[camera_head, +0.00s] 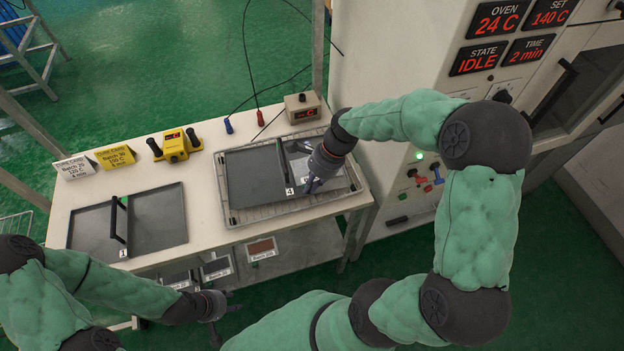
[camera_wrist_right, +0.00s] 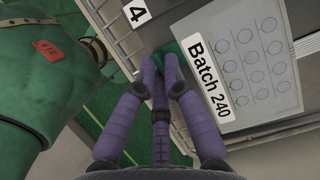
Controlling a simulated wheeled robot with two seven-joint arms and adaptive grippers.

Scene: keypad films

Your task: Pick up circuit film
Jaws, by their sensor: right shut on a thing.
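The circuit film is a pale grey sheet printed with circles (camera_wrist_right: 255,70), with a white "Batch 240" label (camera_wrist_right: 209,80), in the right wrist view. In the head view it lies at the right side of the tray marked 4 (camera_head: 250,172), partly hidden by my right gripper (camera_head: 314,183). In the right wrist view my right gripper (camera_wrist_right: 161,62) is shut at the film's label-side edge, by a small green patch; the exact grip point is partly hidden. My left gripper (camera_head: 214,303) is low in front of the table, away from the film; its finger opening is unclear.
Framed items sit on a lower shelf (camera_head: 262,248). The oven cabinet (camera_head: 390,60) stands right, reading IDLE.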

